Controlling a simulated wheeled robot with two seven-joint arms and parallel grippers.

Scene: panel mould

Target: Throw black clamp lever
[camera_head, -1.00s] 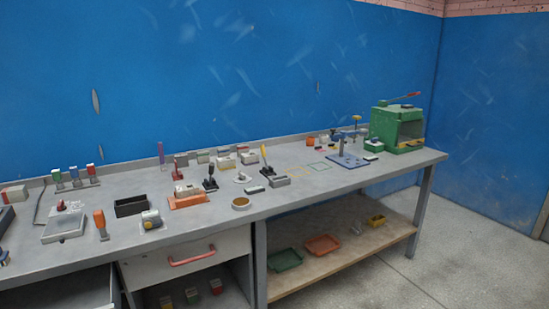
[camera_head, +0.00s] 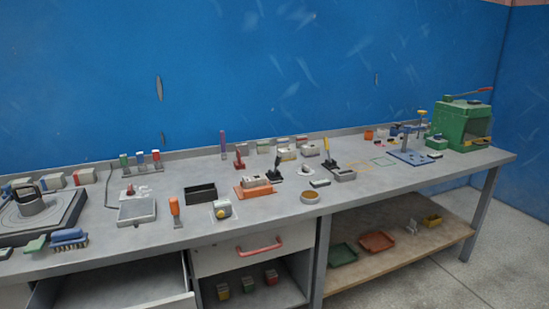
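In the head view a black clamp lever (camera_head: 277,163) stands upright on its dark base on the workbench, right of the orange fixture (camera_head: 253,190). A red-handled clamp (camera_head: 239,160) stands to its left and a yellow-handled clamp (camera_head: 327,152) to its right. Neither of my grippers shows, so nothing is seen touching the lever.
The grey workbench (camera_head: 160,235) runs across the view. A black box (camera_head: 201,194) and a grey tray (camera_head: 137,211) lie left of the clamps. A green machine (camera_head: 461,124) stands at the far right. A drawer (camera_head: 110,290) is pulled out at lower left.

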